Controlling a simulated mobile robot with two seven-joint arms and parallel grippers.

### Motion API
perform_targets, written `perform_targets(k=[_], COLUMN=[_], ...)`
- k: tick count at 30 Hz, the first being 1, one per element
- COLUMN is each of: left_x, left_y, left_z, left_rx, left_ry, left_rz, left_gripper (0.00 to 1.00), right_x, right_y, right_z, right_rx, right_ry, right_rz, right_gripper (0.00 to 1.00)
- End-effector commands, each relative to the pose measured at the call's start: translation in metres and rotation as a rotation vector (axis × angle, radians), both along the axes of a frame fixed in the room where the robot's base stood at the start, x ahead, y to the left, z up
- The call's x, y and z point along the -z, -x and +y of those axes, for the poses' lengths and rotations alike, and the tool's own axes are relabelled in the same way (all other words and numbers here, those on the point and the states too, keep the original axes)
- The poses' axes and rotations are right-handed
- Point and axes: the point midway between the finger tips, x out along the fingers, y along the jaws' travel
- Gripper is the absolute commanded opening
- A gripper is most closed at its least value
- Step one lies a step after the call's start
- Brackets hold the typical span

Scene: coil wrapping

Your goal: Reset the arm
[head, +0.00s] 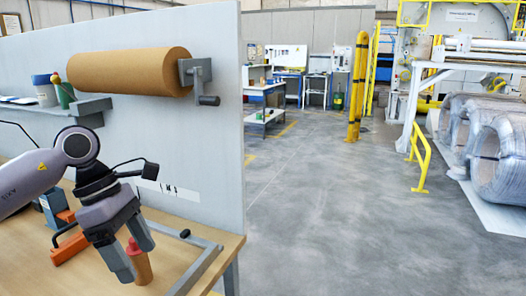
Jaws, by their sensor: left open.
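My left gripper (134,260) comes in from the left over the wooden bench (190,262) and points downward. Its two fingers are spread apart. A small orange-brown bottle-like object with a red top (139,264) shows between and behind the fingertips. I cannot tell whether the fingers touch it. My right gripper is not in view.
A grey panel (215,130) stands behind the bench, with a brown paper roll (125,72) and a crank (203,82) on it. A small shelf (80,110) holds containers. An orange tool (68,246) lies on the bench. Wrapped coils (500,160) stand far right; the grey floor (330,215) between is clear.

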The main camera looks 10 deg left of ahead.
Motion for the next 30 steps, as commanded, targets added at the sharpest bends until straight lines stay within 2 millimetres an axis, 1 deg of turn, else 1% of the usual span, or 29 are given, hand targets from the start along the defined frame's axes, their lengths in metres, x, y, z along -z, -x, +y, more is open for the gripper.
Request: perform_targets(k=[1,2,3,5,6,9,12,15,19,23,26,29,30], left_x=[0.015,0.021,0.028,0.036,0.041,0.046,0.046,0.044,0.042,0.049,0.064,0.089,0.102], left_y=[0.004,0.006,0.01,0.016,0.021,0.031,0.039,0.042,0.038,0.027,0.016,0.006,0.003], left_z=[-0.023,-0.037,-0.056,-0.085,-0.102,-0.142,-0.173,-0.196,-0.21,-0.21,-0.201,-0.186,-0.178], left_rx=[0.006,0.005,-0.002,-0.017,-0.035,-0.097,-0.187,-0.302,-0.489,-0.717,-0.92,-1.145,-1.24], left_ry=[0.082,0.135,0.211,0.329,0.408,0.606,0.799,0.983,1.205,1.403,1.534,1.644,1.682], left_rz=[0.032,0.049,0.075,0.122,0.159,0.261,0.379,0.512,0.703,0.907,1.071,1.237,1.302], left_gripper=[0.75,0.75,0.75,0.75,0.75,0.75,0.75,0.75,0.75,0.75,0.75,0.75,0.75], right_x=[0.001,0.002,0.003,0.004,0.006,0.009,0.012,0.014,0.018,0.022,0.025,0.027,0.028], right_y=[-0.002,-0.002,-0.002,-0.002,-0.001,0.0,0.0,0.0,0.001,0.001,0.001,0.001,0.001], right_z=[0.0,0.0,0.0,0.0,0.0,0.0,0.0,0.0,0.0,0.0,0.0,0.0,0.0], right_rx=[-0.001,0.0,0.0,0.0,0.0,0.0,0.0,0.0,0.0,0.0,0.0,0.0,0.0], right_ry=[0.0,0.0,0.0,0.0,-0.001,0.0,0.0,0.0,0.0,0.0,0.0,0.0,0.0], right_rz=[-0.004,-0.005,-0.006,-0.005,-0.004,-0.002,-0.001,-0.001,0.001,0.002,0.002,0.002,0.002], right_gripper=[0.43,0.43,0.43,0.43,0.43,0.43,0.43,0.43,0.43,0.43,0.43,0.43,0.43])
